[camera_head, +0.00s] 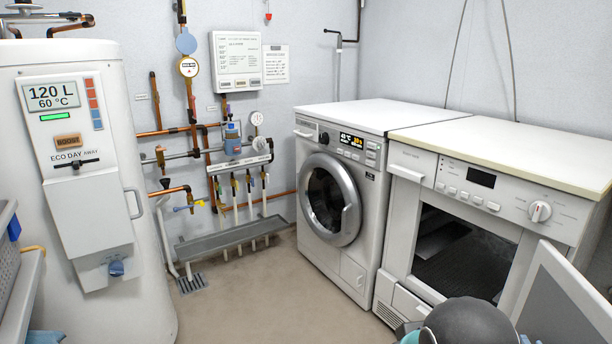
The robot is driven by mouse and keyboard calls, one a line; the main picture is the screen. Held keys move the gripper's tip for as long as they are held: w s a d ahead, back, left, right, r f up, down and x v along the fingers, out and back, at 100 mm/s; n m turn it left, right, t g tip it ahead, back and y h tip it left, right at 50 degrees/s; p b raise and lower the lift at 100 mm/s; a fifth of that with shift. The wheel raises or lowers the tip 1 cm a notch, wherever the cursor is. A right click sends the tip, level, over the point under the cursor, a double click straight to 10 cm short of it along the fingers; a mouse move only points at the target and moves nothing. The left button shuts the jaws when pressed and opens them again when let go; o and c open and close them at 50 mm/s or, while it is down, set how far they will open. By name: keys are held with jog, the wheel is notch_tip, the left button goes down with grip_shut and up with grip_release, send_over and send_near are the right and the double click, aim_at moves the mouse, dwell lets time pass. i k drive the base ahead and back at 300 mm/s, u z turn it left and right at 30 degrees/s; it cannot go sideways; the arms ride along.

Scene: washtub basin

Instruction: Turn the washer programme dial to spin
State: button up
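The washer (371,261) is the white front-loader with a round grey-rimmed door (330,200), which looks shut. Its programme dial (324,138) is a small dark knob at the left of the panel, beside a lit display (351,140). The dial's pointer and marks are too small to read. No gripper fingers show. A dark rounded part with teal bits at the bottom edge, right of centre, looks like part of my arm. It is well apart from the washer dial.
A second white appliance (403,237) stands right of the washer, with a white dial (540,211) and a dark front opening. An open door panel (566,300) juts forward at lower right. A white water tank (142,262) stands left. The floor (250,300) before the washer is clear.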

aim_at(324, 138)
jog(key=u, duration=0.3)
jog(key=i, duration=1.65)
jog(key=u, duration=0.55)
